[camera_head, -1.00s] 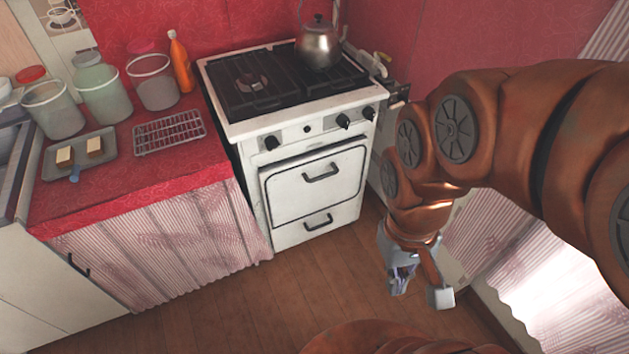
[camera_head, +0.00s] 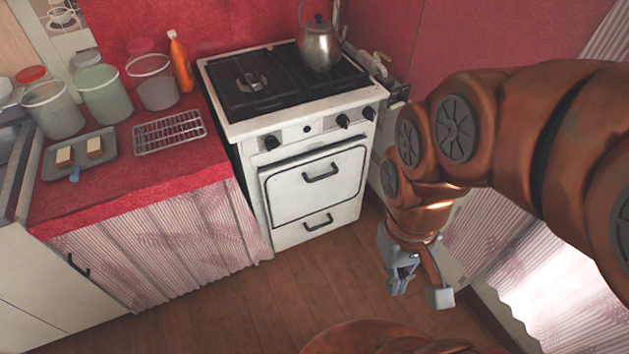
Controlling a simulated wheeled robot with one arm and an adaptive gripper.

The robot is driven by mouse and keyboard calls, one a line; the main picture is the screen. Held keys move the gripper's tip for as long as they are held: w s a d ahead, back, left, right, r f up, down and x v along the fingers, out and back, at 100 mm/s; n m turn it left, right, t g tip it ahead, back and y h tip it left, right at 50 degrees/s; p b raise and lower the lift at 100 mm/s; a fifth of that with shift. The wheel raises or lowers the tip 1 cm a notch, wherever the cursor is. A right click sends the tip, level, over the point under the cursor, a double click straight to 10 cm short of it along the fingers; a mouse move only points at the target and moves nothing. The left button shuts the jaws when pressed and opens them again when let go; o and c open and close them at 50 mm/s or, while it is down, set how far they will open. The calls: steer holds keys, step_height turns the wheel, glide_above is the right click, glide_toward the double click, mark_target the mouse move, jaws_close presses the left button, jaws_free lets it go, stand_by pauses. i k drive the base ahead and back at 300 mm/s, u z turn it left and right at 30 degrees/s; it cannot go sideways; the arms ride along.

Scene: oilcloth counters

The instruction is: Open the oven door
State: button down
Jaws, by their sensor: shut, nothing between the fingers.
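The white oven (camera_head: 285,222) stands at the back, in the middle of the view. Its door (camera_head: 290,190) has a dark outline and a dark bar handle (camera_head: 321,173), and it is closed. A lower drawer (camera_head: 292,227) with its own handle (camera_head: 319,222) sits below the door. My gripper (camera_head: 399,288) hangs low to the right of the oven, apart from the door and its handle. It is shut and empty, with its fingers pointing down.
A kettle (camera_head: 319,46) stands on the black stove top (camera_head: 262,92). The red counter (camera_head: 112,192) at left holds jars, an orange bottle (camera_head: 181,62), a wire rack (camera_head: 168,132) and a tray (camera_head: 52,172). The wooden floor (camera_head: 255,295) before the oven is clear.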

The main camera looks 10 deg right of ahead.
mark_target(300, 187)
steer(key=z, duration=0.05)
steer(key=k, duration=1.1)
steer(key=u, duration=1.25)
steer(key=i, duration=1.3)
steer(key=z, duration=0.8)
steer(key=i, duration=0.35)
steer(key=z, duration=0.4)
